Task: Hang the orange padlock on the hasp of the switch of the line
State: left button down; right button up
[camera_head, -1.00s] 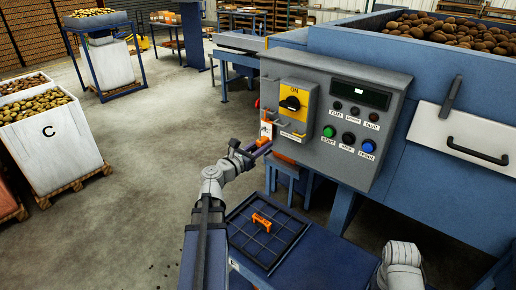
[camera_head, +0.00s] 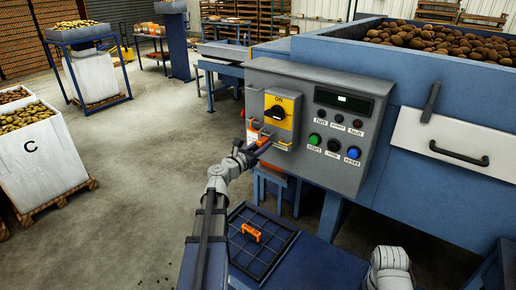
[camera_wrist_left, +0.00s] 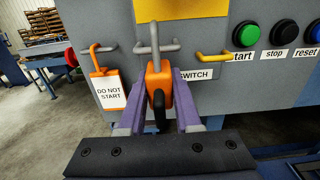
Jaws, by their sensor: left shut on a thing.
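The orange padlock (camera_wrist_left: 158,78) is upright between the purple fingers of my left gripper (camera_wrist_left: 158,120), which is shut on it. Its grey shackle points up and overlaps the grey hasp (camera_wrist_left: 172,46) below the yellow switch plate in the wrist view. I cannot tell whether the shackle is around the hasp or in front of it. In the head view my left gripper (camera_head: 260,150) is at the panel's lower left, below the yellow switch (camera_head: 279,111) with its black knob and ON label. My right gripper is out of view.
A yellow loop (camera_wrist_left: 214,56) sticks out at right. Buttons fill the panel's right side (camera_head: 333,145). An orange piece (camera_head: 251,232) lies on the gridded tray (camera_head: 283,262).

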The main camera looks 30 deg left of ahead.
pick_arm(q)
jog(key=shift+w, duration=0.7)
jog(key=shift+s+f+b, duration=0.1)
jog(key=shift+f+b, duration=0.55)
jog(key=shift+b, duration=0.05)
jog(key=c, duration=0.5)
grip_release()
jog(key=s, duration=0.7)
jog(key=shift+s+a, duration=0.25)
jog(key=shift+s, duration=0.15)
